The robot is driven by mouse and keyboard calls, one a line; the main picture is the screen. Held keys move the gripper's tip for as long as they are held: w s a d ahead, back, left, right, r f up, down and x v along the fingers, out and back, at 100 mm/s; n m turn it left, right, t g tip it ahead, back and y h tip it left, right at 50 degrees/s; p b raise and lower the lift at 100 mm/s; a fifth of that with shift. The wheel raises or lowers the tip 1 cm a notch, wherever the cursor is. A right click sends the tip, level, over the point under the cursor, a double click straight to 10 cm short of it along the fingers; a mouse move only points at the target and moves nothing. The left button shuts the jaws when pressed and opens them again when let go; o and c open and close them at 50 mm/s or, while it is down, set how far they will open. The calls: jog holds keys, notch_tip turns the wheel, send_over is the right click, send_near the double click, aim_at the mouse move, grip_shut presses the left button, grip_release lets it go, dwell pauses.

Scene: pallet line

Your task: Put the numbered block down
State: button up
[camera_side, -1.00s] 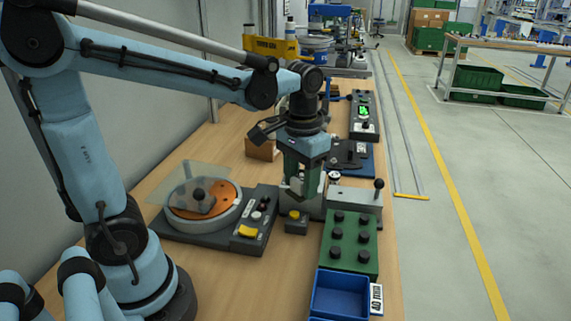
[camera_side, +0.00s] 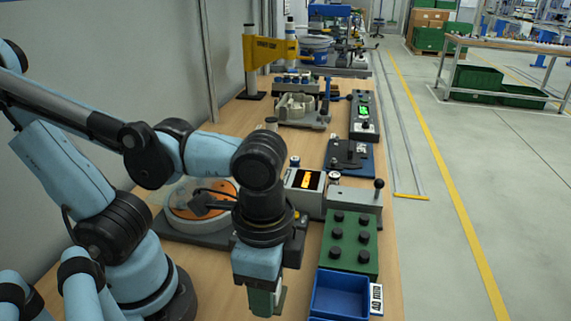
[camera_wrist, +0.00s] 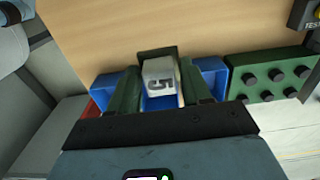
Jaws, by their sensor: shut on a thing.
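My gripper (camera_side: 262,300) hangs low at the front of the bench in the side view, fingers pointing down. In the wrist view its dark green fingers (camera_wrist: 160,90) are shut on a pale block (camera_wrist: 160,78) marked with a dark 5. The block is hard to make out in the side view. A blue bin (camera_side: 340,293) stands to the right of the gripper in the side view. In the wrist view blue bin walls (camera_wrist: 213,73) show on both sides of the fingers, behind the block. I cannot tell the block's height above them.
A green plate with black knobs (camera_side: 350,243) lies beyond the blue bin. A grey device with a lit orange display (camera_side: 308,181) and a turntable unit (camera_side: 183,226) stand farther back. Bare wooden bench (camera_wrist: 190,28) shows in the wrist view.

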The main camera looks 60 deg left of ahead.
send_over(287, 283)
notch_tip(287, 283, down, 7)
jog(key=shift+r, duration=0.2)
jog(key=shift+f, duration=2)
jog(key=shift+w+f, duration=0.1)
jog(key=shift+f, duration=0.1)
jog(key=o, duration=1.1)
jog(key=shift+r, duration=0.2)
jog(key=shift+r, duration=5.9)
jog(key=w+a+n+t, duration=0.1)
jog(key=a+n+t, duration=0.1)
jog(key=n, duration=0.1)
jog(key=w+a+n+t, duration=0.2)
jog(key=n, duration=0.1)
jog(key=w+a+r+n+t, duration=0.1)
jog(key=w+a+n+t, duration=0.1)
jog(key=a+n+t, duration=0.1)
jog(key=shift+r, duration=0.1)
